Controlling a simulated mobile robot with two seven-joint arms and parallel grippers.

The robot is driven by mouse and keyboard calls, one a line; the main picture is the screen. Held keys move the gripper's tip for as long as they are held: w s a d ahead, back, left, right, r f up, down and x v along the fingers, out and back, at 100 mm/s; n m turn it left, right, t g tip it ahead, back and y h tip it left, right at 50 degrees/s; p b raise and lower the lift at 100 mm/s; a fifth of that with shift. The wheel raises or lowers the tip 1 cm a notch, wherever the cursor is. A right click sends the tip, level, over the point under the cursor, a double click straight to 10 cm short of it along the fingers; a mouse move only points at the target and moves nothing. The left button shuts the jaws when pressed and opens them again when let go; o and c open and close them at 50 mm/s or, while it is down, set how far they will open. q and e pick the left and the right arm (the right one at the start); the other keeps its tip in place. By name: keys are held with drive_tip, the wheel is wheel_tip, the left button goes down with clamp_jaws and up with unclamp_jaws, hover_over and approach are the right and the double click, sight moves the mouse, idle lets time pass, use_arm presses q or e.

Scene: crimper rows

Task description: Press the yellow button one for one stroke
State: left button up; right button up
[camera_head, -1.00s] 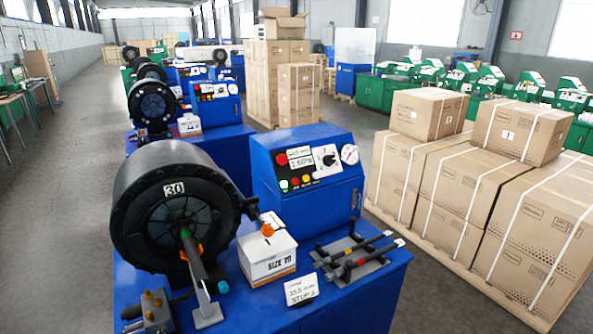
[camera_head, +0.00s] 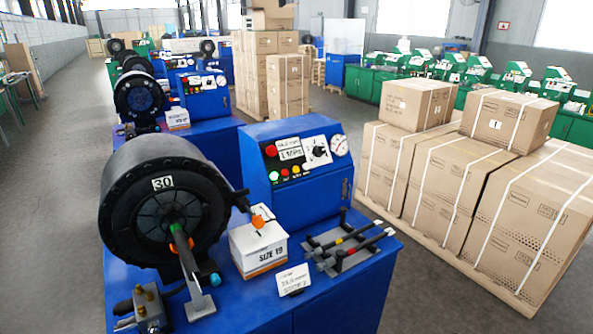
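The blue control box (camera_head: 292,203) stands on the nearest blue bench, right of the big black crimper head (camera_head: 163,206) marked 30. Its sloped face carries a row of small buttons. A small yellow button (camera_head: 296,169) is in that row, right of a green one (camera_head: 274,176) and a red one (camera_head: 284,172); it is tiny and its exact state cannot be told. A larger red button (camera_head: 270,151), a small display, a dark knob (camera_head: 319,151) and a round gauge (camera_head: 340,145) sit above. Neither of my grippers is in view.
On the bench, a white-and-orange box (camera_head: 258,249), a small label card (camera_head: 292,279) and a rack with dark rods (camera_head: 345,245) stand in front of the control box. Strapped cartons (camera_head: 465,185) on a pallet stand to the right. Grey floor (camera_head: 60,220) is clear at left.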

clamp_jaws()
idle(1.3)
